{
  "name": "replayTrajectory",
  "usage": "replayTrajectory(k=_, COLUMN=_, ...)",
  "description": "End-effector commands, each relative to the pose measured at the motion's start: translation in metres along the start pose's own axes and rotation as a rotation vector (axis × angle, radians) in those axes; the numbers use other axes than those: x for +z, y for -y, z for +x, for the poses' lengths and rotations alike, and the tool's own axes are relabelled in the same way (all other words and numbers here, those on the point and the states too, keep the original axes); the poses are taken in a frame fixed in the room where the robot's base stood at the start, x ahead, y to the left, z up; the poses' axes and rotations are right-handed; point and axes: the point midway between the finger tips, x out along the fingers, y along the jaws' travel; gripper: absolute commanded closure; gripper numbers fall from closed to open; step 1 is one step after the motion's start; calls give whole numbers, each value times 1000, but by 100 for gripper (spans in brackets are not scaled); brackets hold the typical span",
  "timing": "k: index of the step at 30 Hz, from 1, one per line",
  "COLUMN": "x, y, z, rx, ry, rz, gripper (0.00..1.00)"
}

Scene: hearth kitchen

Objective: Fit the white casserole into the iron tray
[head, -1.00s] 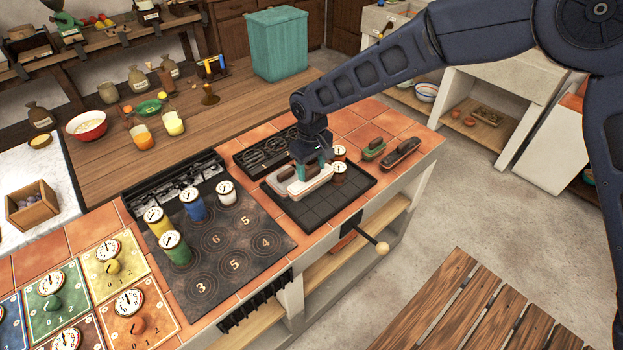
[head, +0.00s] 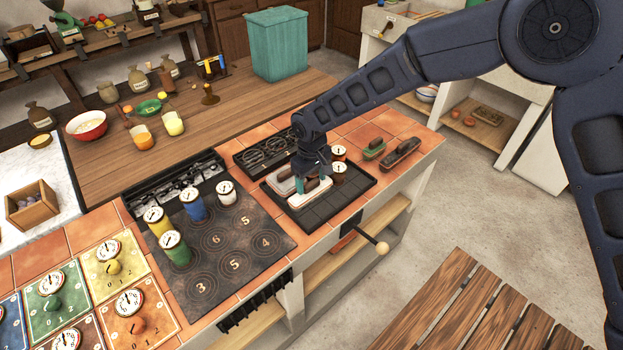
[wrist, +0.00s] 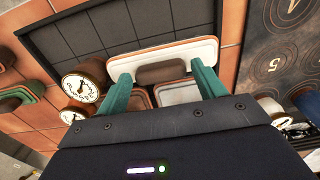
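The white casserole (head: 311,196) has an orange-brown line around its rim and a brown handle on top. In the wrist view the casserole (wrist: 163,55) spans across both fingertips (wrist: 162,74). The iron tray (head: 325,211) is a dark, low-rimmed, gridded tray on the tiled counter. The casserole is over its back left part; whether it touches the tray floor I cannot tell. The front right of the tray is bare.
Two brown dial-topped jars (head: 339,173) stand at the tray's back right. Two other dishes, one pale (wrist: 180,94) and one brown-green (wrist: 139,99), lie close behind the casserole. A green dish (head: 374,149) and a dark dish (head: 402,153) sit right of the tray. The hob (head: 225,262) is left.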

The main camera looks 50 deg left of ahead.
Motion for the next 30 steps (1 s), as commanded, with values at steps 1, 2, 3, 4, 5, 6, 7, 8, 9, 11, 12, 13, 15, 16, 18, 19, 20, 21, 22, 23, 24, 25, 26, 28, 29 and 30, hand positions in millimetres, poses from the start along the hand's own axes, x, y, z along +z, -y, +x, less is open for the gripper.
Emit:
replayTrajectory(k=1, x=0, y=0, z=0, rx=0, ry=0, rz=0, gripper=21)
replayTrajectory(k=2, x=0, y=0, z=0, rx=0, ry=0, rz=0, gripper=20)
replayTrajectory(k=3, x=0, y=0, z=0, rx=0, ry=0, rz=0, gripper=20)
replayTrajectory(k=4, x=0, y=0, z=0, rx=0, ry=0, rz=0, gripper=20)
replayTrajectory(k=5, x=0, y=0, z=0, rx=0, ry=0, rz=0, gripper=20)
replayTrajectory(k=6, x=0, y=0, z=0, rx=0, ry=0, rz=0, gripper=20)
replayTrajectory(k=7, x=0, y=0, z=0, rx=0, ry=0, rz=0, gripper=20)
replayTrajectory(k=8, x=0, y=0, z=0, rx=0, ry=0, rz=0, gripper=20)
replayTrajectory(k=9, x=0, y=0, z=-1, rx=0, ry=0, rz=0, gripper=20)
replayTrajectory(k=11, x=0, y=0, z=-2, rx=0, ry=-1, rz=0, gripper=20)
replayTrajectory(k=12, x=0, y=0, z=-4, rx=0, ry=-1, rz=0, gripper=20)
replayTrajectory(k=13, x=0, y=0, z=-7, rx=0, ry=-2, rz=0, gripper=20)
replayTrajectory(k=15, x=-1, y=0, z=-14, rx=0, ry=-3, rz=0, gripper=20)
replayTrajectory(k=16, x=-1, y=0, z=-18, rx=0, ry=-3, rz=0, gripper=20)
replayTrajectory(k=18, x=0, y=-1, z=-30, rx=0, ry=-3, rz=1, gripper=20)
replayTrajectory(k=19, x=-1, y=-1, z=-36, rx=0, ry=-4, rz=1, gripper=20)
replayTrajectory(k=20, x=-1, y=-1, z=-42, rx=0, ry=-4, rz=1, gripper=20)
replayTrajectory(k=21, x=0, y=-1, z=-50, rx=0, ry=-3, rz=1, gripper=20)
replayTrajectory(k=22, x=-1, y=-1, z=-56, rx=0, ry=-4, rz=1, gripper=20)
replayTrajectory(k=23, x=-1, y=-1, z=-62, rx=0, ry=-4, rz=1, gripper=20)
replayTrajectory(k=24, x=0, y=0, z=-70, rx=0, ry=-4, rz=0, gripper=20)
replayTrajectory(k=25, x=-1, y=0, z=-76, rx=0, ry=-4, rz=0, gripper=20)
replayTrajectory(k=26, x=-1, y=0, z=-81, rx=0, ry=-4, rz=0, gripper=20)
replayTrajectory(k=28, x=0, y=0, z=-93, rx=0, ry=-3, rz=0, gripper=20)
replayTrajectory(k=29, x=0, y=0, z=-98, rx=0, ry=-3, rz=0, gripper=20)
replayTrajectory(k=30, x=0, y=-1, z=-103, rx=1, ry=-2, rz=1, gripper=20)
